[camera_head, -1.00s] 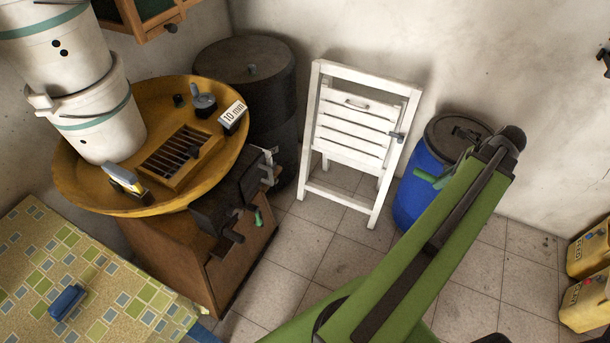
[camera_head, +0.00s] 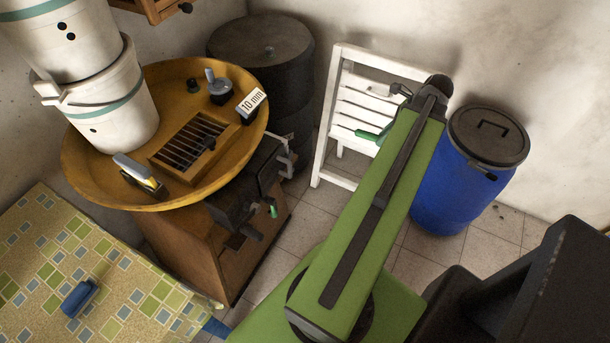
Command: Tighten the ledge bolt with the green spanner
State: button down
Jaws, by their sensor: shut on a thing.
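The green spanner (camera_head: 368,135) sticks out to the left from behind my green arm, in front of the white slatted folding frame. My gripper is mostly hidden behind that arm; it is shut on the spanner. A small grey metal piece (camera_head: 402,90) shows above, by the arm's far end; I cannot tell whether it belongs to the gripper or the spanner. I cannot pick out the ledge bolt for sure. A dark clamp-like fitting (camera_head: 240,200) with a small green piece (camera_head: 272,211) sits at the wooden cabinet's right edge, apart from the spanner.
A round yellow tray (camera_head: 85,165) on the cabinet (camera_head: 190,245) holds a slotted rack (camera_head: 190,145), a "10 mm" sign (camera_head: 252,101) and white buckets (camera_head: 110,100). A blue barrel (camera_head: 455,190) stands right of the white frame (camera_head: 322,170). Tiled floor lies between cabinet and barrel.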

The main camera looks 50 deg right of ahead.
jog(key=w+a+f+n+t+y+b, duration=0.2)
jog(key=w+f+t+b, duration=0.3)
jog(key=b, duration=1.6)
jog(key=w+a+f+n+t+y+b, duration=0.3)
jog(key=w+f+b, duration=0.8)
jog(key=f+b, duration=0.6)
jog(key=w+a+f+n+t+y+b, duration=0.2)
jog(key=w+a+f+t+b, duration=0.3)
jog(key=f+b, duration=0.7)
jog(key=w+t+y+b, duration=0.1)
jog(key=w+t+b, duration=0.1)
jog(key=b, duration=1.1)
jog(key=shift+w+n+t, duration=0.3)
jog(key=shift+w+n, duration=0.1)
jog(key=shift+w, duration=0.2)
jog(key=shift+r, duration=0.1)
